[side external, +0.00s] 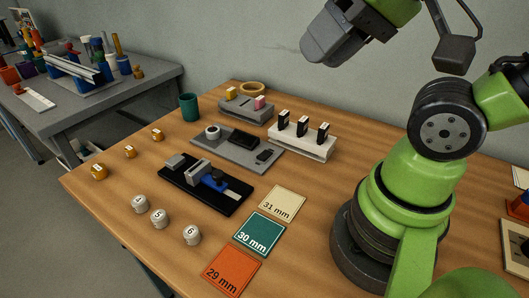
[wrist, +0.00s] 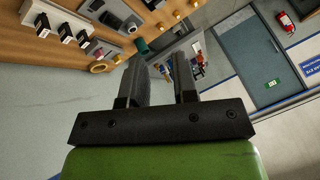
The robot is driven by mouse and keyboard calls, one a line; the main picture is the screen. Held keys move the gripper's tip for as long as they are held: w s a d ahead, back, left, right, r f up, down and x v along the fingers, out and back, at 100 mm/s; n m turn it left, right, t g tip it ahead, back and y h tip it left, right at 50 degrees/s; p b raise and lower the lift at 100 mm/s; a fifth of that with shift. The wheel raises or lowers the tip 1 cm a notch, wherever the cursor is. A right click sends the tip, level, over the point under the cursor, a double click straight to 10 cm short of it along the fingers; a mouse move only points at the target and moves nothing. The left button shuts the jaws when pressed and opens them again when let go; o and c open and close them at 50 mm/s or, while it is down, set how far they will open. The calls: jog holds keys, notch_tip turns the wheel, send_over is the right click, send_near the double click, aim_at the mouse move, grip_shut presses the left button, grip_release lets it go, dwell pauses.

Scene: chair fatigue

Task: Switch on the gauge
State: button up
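A black base with a grey jaw and a blue slider (side external: 212,180) lies mid-table in the side external view. Behind it a grey plate (side external: 225,152) carries a white ring, a dark block and a small dark piece. I cannot tell for sure which of these is the gauge, and no lit display or clear switch shows. My gripper (side external: 332,38) is high above the back of the table, away from all of them. In the wrist view my gripper (wrist: 160,72) has its two dark fingers apart with nothing between them.
A white rack (side external: 303,145) holds three black pieces. Orange 29 mm (side external: 230,272), green 30 mm (side external: 259,233) and cream 31 mm (side external: 283,203) cards lie in front. Several white weights (side external: 159,218) and brass pieces (side external: 130,151) stand left. A green cup (side external: 189,107) stands at the back.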

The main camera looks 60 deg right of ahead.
jog(key=shift+w, duration=0.25)
jog(key=c, duration=0.4)
jog(key=w, duration=0.1)
jog(key=w+d+g, duration=0.1)
jog(key=w, duration=0.1)
jog(key=w+d+n+g, duration=0.1)
jog(key=w, duration=0.1)
jog(key=shift+w+d+f+h, duration=0.2)
jog(key=shift+w+f+h, duration=0.05)
jog(key=shift+f+h, duration=0.15)
grip_shut()
jog(key=w+d+f+n+g, duration=0.1)
jog(key=w+d+f+g, duration=0.1)
jog(key=w+d+f, duration=0.3)
jog(key=w+d+f+n+g, duration=0.2)
jog(key=w+d+f, duration=0.3)
jog(key=f, duration=0.4)
jog(key=shift+w+d+f+g, duration=0.25)
jog(key=shift+f+g, duration=0.15)
jog(key=shift+g, duration=0.2)
